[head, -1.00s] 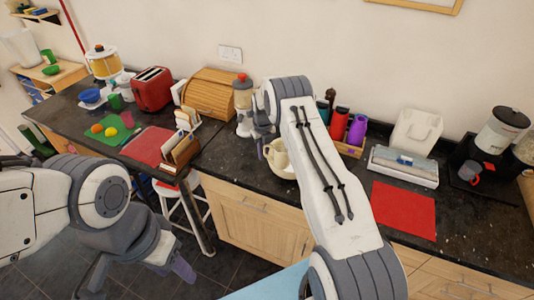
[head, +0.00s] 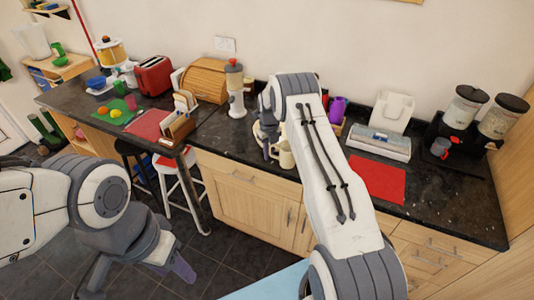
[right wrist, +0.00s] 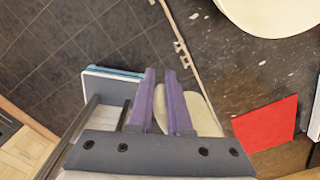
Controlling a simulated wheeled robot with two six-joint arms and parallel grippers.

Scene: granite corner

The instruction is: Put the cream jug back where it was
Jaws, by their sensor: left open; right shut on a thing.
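The cream jug (head: 285,153) is held in my right gripper (head: 270,132), near the front edge of the dark worktop, partly hidden by my right arm. In the right wrist view the purple fingers (right wrist: 165,108) are shut, with the jug (right wrist: 203,117) partly hidden behind them. I cannot tell whether its base touches the worktop. A round cream dish (head: 257,131) stands just behind and left of the jug, partly covered by the gripper; its edge shows in the right wrist view (right wrist: 270,14). My left gripper (head: 133,277) is open and empty over the floor.
A red mat (head: 377,180) lies bare on the worktop, right of my right arm. Behind it are a white-and-blue box (head: 378,143) and dispensers (head: 465,107). A blender (head: 235,90) and bread bin (head: 198,85) stand behind left. Stools (head: 178,165) stand below the left counter.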

